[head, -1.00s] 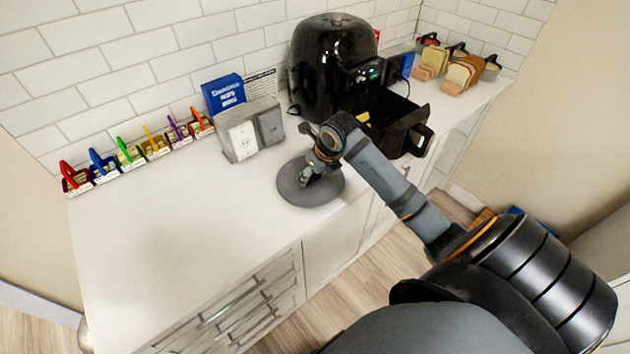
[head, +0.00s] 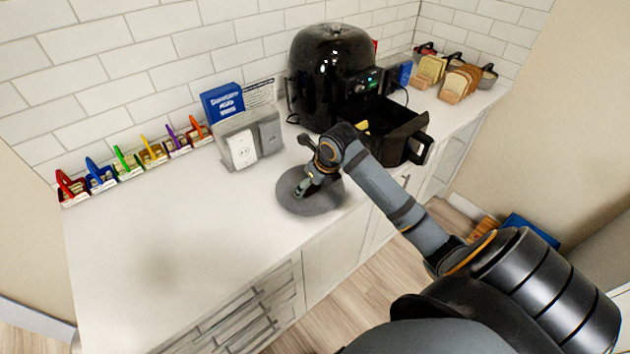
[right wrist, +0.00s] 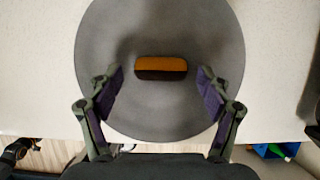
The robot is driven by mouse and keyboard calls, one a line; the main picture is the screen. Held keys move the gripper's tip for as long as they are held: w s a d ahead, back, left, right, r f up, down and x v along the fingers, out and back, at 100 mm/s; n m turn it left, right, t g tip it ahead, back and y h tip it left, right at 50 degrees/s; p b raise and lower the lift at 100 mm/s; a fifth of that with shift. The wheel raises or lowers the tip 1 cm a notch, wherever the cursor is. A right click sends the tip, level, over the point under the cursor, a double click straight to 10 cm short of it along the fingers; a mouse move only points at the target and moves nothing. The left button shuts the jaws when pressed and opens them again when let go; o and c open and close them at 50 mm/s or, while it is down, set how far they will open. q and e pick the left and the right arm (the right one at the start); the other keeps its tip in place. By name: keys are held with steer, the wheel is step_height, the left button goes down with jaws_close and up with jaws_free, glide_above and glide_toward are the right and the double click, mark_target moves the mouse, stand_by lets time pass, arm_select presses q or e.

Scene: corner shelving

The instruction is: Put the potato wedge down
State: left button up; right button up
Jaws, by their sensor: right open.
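The potato wedge (right wrist: 160,68) lies on the round grey plate (right wrist: 160,118) in the right wrist view, orange on one side and dark brown on the other. My right gripper (right wrist: 160,82) is open, with its two fingers apart on either side of the wedge and not touching it. In the head view my right gripper (head: 307,187) is over the plate (head: 322,203) on the white counter, and the wedge is hidden there. My left gripper is not in view.
A black air fryer (head: 328,75) stands behind, its drawer (head: 415,150) pulled out to the right. The counter's left front is clear.

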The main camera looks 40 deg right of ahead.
steer(key=v, duration=1.2)
